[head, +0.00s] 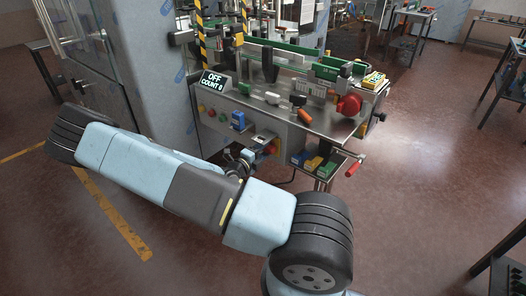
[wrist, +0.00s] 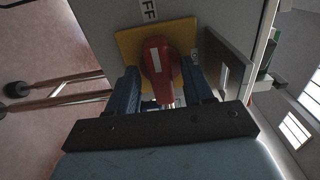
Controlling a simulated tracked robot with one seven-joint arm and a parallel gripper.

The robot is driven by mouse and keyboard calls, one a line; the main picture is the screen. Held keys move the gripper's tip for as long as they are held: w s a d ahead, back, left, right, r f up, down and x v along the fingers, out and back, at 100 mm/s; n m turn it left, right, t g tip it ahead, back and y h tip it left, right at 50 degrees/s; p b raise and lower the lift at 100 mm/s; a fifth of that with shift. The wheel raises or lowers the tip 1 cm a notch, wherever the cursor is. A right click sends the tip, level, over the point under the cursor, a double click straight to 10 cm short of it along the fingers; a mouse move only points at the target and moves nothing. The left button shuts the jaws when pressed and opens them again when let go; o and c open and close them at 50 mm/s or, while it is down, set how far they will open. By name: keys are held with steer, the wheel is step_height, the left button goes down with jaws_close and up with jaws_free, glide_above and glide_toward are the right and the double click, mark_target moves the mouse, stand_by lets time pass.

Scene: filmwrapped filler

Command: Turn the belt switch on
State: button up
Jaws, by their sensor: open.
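The belt switch (wrist: 158,62) is a red rotary handle with a white stripe on a yellow plate (wrist: 128,42). In the wrist view it sits between the two fingers of my gripper (wrist: 165,88), which are open on either side of it. I cannot tell whether the fingers touch it. A partly cut-off label (wrist: 149,9) ending in "FF" is beside the plate. In the head view the switch (head: 271,148) shows small on the machine's front panel, with my gripper (head: 255,153) beside it, partly hidden by my arm. The display (head: 215,81) reads "OFF" and "COUNT 0".
A grey plate (wrist: 229,65) stands out from the panel close to the right finger. In the head view, several buttons (head: 212,113) and a blue device (head: 238,121) are left of the switch. Coloured bins (head: 313,163) and a red-handled crank (head: 354,167) are to its right.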

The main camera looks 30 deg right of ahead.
jaws_close()
stand_by(0.5)
steer(key=shift+f+m, duration=0.1)
steer(key=shift+m, duration=0.3)
steer(key=m, duration=0.3)
steer(key=shift+m, duration=0.4)
steer(key=m, duration=0.8)
steer(key=shift+m, duration=0.4)
steer(key=m, duration=0.4)
steer(key=shift+m, duration=0.4)
